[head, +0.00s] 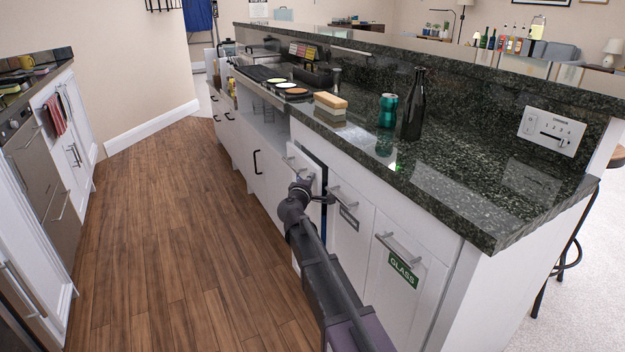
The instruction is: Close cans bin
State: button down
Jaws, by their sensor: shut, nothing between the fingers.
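A row of white bin fronts is set into the bar cabinet under the dark counter. The front at the far end of the row (305,165) stands out from the cabinet, with a dark gap along its right side. My gripper hides its lower part, so I cannot read a label there. The middle front (352,232) has a bar handle and a small label too small to read. The nearest front (393,295) has a green "GLASS" label and looks flush. My gripper (304,187) is shut and empty, in front of the protruding front; I cannot tell whether it touches.
The wooden floor (180,220) is clear between the bar and the white cabinets at left.

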jog(key=shift+a, duration=0.1)
jog(key=shift+a, duration=0.1)
jog(key=a+v, duration=0.2)
jog(key=v, duration=1)
jog(key=shift+a, duration=0.35)
